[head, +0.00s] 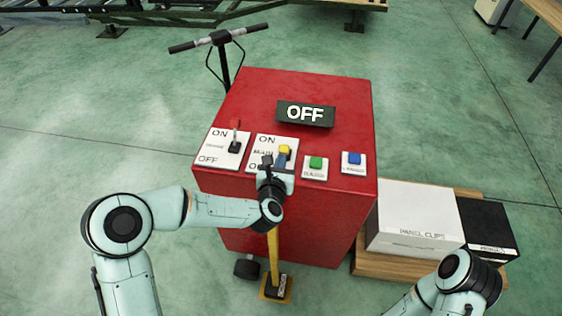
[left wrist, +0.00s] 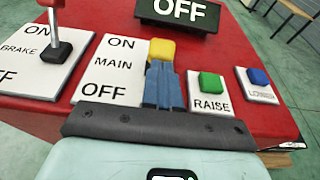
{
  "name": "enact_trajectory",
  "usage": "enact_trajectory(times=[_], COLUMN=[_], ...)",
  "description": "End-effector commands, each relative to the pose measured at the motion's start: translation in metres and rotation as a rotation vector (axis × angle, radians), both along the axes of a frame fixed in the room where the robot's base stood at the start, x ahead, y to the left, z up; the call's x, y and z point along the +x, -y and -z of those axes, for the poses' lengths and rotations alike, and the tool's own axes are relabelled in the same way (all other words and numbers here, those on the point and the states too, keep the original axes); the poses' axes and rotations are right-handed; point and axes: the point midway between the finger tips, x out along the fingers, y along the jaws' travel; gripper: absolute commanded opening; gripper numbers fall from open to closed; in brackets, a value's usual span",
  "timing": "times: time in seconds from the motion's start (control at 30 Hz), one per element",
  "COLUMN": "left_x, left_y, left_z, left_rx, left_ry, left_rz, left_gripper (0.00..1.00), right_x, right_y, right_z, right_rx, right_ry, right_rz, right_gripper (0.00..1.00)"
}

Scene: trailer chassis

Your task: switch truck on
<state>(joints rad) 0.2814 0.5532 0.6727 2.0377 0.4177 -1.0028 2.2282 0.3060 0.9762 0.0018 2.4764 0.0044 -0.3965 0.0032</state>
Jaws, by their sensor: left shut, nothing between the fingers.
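The red truck box (head: 345,100) carries a black display (head: 306,114) that reads OFF. On its top, the white MAIN plate (left wrist: 115,65) is marked ON at the far end and OFF at the near end. Its yellow switch knob (head: 284,150) also shows in the left wrist view (left wrist: 162,50), near the ON end. My left gripper (head: 274,163) is shut and empty. Its fingers stand just on the near side of the knob and hide the switch base; I cannot tell whether they touch it. My right gripper is out of view; only its arm shows at lower right.
Left of MAIN is the BRAKE lever (head: 235,147) with a red tip. Right of MAIN are a green RAISE button (head: 316,162) and a blue LOWER button (head: 354,158). A white PANEL CLIPS box (head: 415,220) stands right of the truck. A handlebar (head: 220,38) rises behind.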

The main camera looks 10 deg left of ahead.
Motion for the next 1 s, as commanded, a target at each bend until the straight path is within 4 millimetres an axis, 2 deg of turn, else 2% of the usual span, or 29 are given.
enact_trajectory(times=[0.77,1.0], left_x=[0.009,0.018], left_y=[0.000,0.000], left_z=[-0.014,-0.025], left_rx=[-0.001,-0.003], left_ry=[-0.134,-0.230], left_rz=[-0.001,-0.001], left_gripper=[0.00,0.00], right_x=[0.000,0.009], right_y=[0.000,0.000], right_z=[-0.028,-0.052], right_rx=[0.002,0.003], right_ry=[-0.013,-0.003], right_rz=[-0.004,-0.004], right_gripper=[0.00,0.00])
